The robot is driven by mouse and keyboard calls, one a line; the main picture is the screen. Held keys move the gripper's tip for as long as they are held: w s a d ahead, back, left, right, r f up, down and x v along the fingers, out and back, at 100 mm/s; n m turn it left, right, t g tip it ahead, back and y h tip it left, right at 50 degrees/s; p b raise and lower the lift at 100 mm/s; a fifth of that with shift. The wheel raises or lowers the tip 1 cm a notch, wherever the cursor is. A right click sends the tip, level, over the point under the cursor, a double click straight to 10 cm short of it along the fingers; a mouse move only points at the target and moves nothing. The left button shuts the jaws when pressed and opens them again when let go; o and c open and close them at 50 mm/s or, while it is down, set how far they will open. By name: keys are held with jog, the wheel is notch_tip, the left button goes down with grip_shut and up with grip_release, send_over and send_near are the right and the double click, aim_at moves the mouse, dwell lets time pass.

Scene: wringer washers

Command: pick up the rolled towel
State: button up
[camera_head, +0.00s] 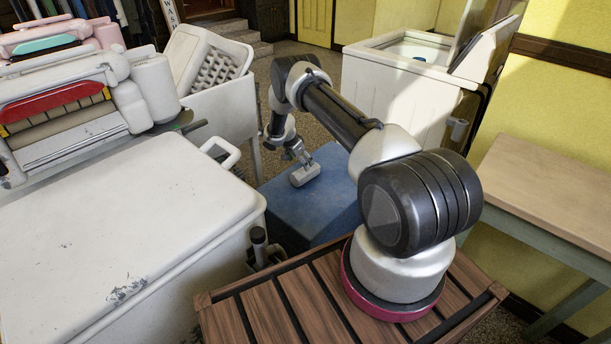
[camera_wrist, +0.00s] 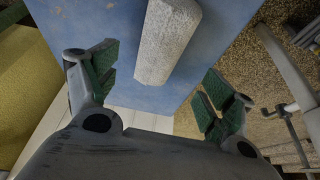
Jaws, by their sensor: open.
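The rolled towel (camera_head: 305,174) is a short grey-white roll lying on a blue surface (camera_head: 320,205) in the head view. It also shows in the wrist view (camera_wrist: 166,42), where its near end lies between and ahead of my fingers. My gripper (camera_wrist: 160,90) is open, with green pads on both sides and nothing between them. In the head view my gripper (camera_head: 298,156) hangs just above and behind the towel. I cannot tell the exact height gap between the fingers and the towel.
A white wringer washer (camera_head: 130,220) stands at the left, its edge close to the blue surface. A white tub (camera_head: 225,105) stands behind. An open white washer (camera_head: 400,85) stands at the back right. A wooden table (camera_head: 550,190) is at the right. The blue surface around the towel is clear.

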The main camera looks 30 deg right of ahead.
aim_at(303, 169)
jog(key=x, duration=0.9)
jog(key=shift+s+a+f, duration=0.15)
jog(key=shift+a+f, duration=0.15)
jog(key=shift+f, duration=0.2)
jog(key=c, duration=1.7)
jog(key=shift+c, duration=0.2)
jog(key=shift+r, duration=0.1)
